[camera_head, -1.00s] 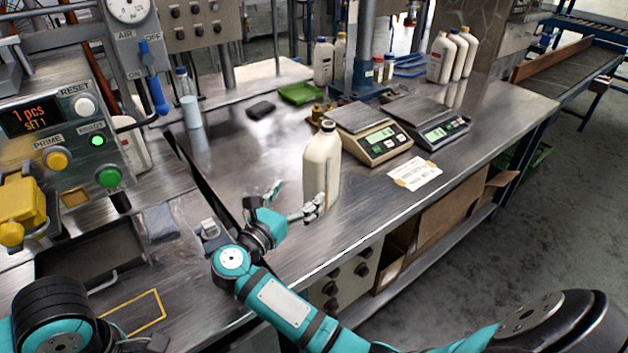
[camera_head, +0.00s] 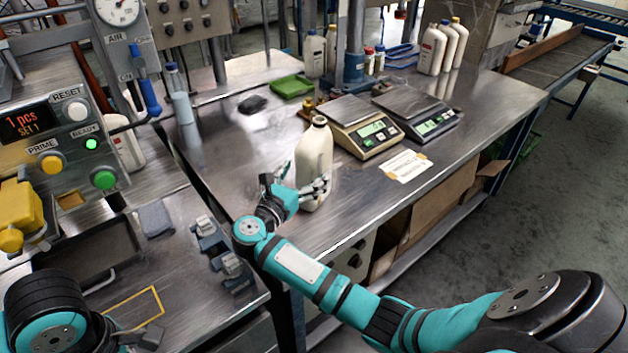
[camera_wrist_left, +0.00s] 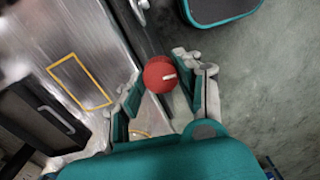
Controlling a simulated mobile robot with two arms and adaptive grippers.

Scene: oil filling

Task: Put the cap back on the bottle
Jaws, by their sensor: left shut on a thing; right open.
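The white bottle (camera_head: 314,160) stands upright on the metal bench, with no cap visible on its mouth. My right gripper (camera_head: 300,184) is open at the near side of the bottle's lower body, with a finger to either side; I cannot tell whether they touch it. In the left wrist view, a red cap (camera_wrist_left: 160,76) is between the fingertips of my left gripper (camera_wrist_left: 157,84), which is shut on it. In the head view, the left arm is at the bottom left, and its fingertips and the cap cannot be made out.
Two scales (camera_head: 362,127) stand behind and right of the bottle, with a paper label (camera_head: 404,166) in front. A green tray (camera_head: 291,87) lies farther back. The filling machine panel (camera_head: 70,135) is at the left. Capped white bottles (camera_head: 432,50) stand at the back.

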